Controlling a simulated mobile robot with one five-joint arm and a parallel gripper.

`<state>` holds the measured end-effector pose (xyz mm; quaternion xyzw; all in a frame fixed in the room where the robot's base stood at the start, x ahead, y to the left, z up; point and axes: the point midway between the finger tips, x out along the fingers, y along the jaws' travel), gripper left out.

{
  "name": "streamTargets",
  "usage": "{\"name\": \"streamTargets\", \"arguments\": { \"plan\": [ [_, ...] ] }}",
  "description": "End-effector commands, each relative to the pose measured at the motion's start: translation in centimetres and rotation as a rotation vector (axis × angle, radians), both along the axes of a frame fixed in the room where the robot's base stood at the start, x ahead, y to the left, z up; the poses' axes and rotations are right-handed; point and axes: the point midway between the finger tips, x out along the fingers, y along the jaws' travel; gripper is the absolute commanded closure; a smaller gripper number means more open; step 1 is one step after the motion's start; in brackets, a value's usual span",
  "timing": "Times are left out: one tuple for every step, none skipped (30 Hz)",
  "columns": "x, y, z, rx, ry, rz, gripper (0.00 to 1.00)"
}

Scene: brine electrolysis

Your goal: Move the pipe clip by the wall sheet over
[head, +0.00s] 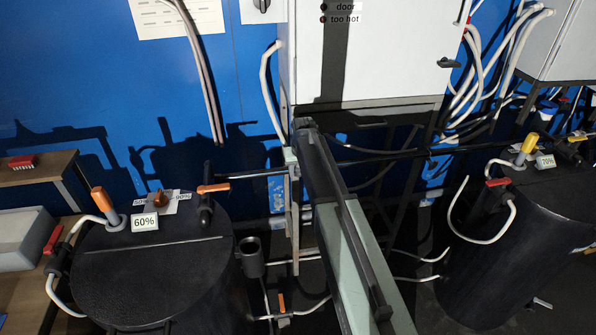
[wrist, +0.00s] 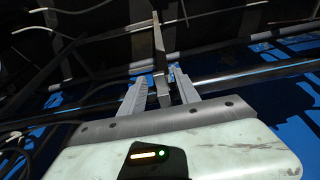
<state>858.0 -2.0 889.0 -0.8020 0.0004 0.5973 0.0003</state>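In the head view a narrow grey upright strip (head: 295,225), apparently the pipe clip, hangs at the dark pipe (head: 250,174) that runs along the blue wall. It is left of my arm's far end. The white wall sheet (head: 178,16) is at the upper left. In the wrist view my gripper (wrist: 160,76) has its two pale fingers apart, with the grey strip (wrist: 158,45) between them. Gaps show on both sides of the strip, and I see no firm contact. My arm hides part of the pipe in the head view.
A black tank (head: 150,275) marked 60% stands at the left, and another dark tank (head: 520,245) stands at the right. A white cabinet (head: 375,55) hangs above the pipe. White hoses (head: 480,75) and orange-handled valves (head: 213,188) crowd the space.

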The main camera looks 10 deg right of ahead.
Motion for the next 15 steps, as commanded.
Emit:
{"name": "streamTargets", "arguments": {
  "plan": [
    [-0.4, 0.0, 1.9, 0.0, 0.0, 0.0, 0.62],
    [-0.5, 0.0, 2.5, 0.0, 0.0, 0.0, 0.62],
    [-0.8, 0.0, 3.2, 0.0, 0.0, 0.0, 0.62],
    [-0.9, 0.0, 3.8, 0.0, 0.0, 0.0, 0.62],
    [-1.1, 0.0, 4.3, 0.0, 0.0, 0.0, 0.62],
    [-1.2, 0.0, 4.8, 0.0, 0.0, 0.0, 0.62],
    [-1.4, 0.0, 5.1, 0.0, 0.0, 0.0, 0.62],
    [-1.4, 0.0, 5.4, 0.0, 0.0, 0.0, 0.62],
    [-1.5, 0.0, 5.5, 0.0, 0.0, 0.0, 0.62],
    [-1.6, 0.0, 5.5, 0.0, 0.0, 0.0, 0.62],
    [-1.6, 0.0, 5.5, 0.0, 0.0, 0.0, 0.62],
    [-1.6, 0.0, 5.4, 0.0, 0.0, 0.0, 0.62],
    [-1.6, 0.0, 5.3, 0.0, 0.0, 0.0, 0.62],
    [-1.5, 0.0, 5.3, 0.0, 0.0, 0.0, 0.62],
    [-1.5, 0.0, 5.2, 0.0, 0.0, 0.0, 0.62]
  ]
}}
